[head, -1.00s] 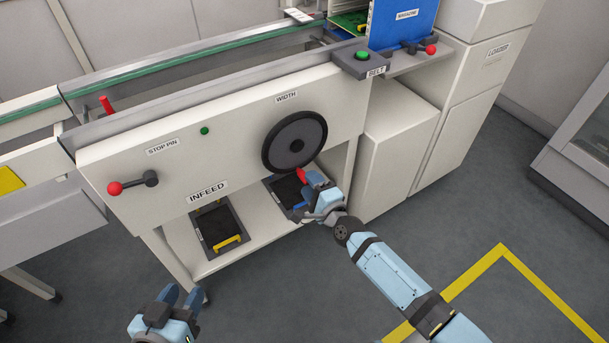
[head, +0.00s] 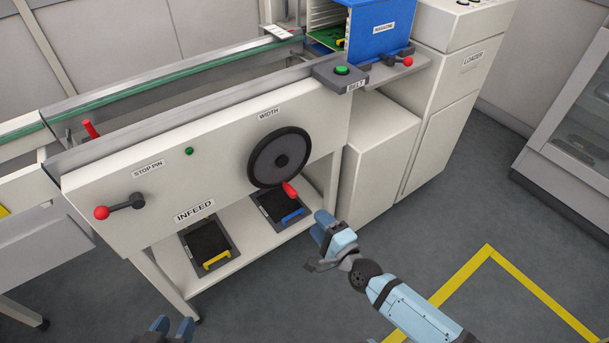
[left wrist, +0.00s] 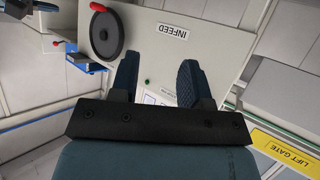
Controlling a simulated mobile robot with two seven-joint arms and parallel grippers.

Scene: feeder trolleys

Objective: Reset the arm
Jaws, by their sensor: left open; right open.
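My right gripper (head: 322,232) is open and empty in the head view. It hangs in free air in front of the infeed station, to the lower right of the red knob (head: 289,190) of the width handwheel (head: 279,158), and is apart from it. My left gripper (head: 173,328) shows only its fingertips at the bottom edge of the head view. In the left wrist view its two fingers (left wrist: 158,82) stand apart with nothing between them, and the infeed panel (left wrist: 150,45) lies beyond them.
The infeed station carries a stop pin lever (head: 120,206), a green belt button (head: 341,70) and a blue magazine (head: 380,32). Two black trays (head: 208,243) lie on its lower shelf. A loader cabinet (head: 440,110) stands at the right. The grey floor in front is clear, with a yellow line.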

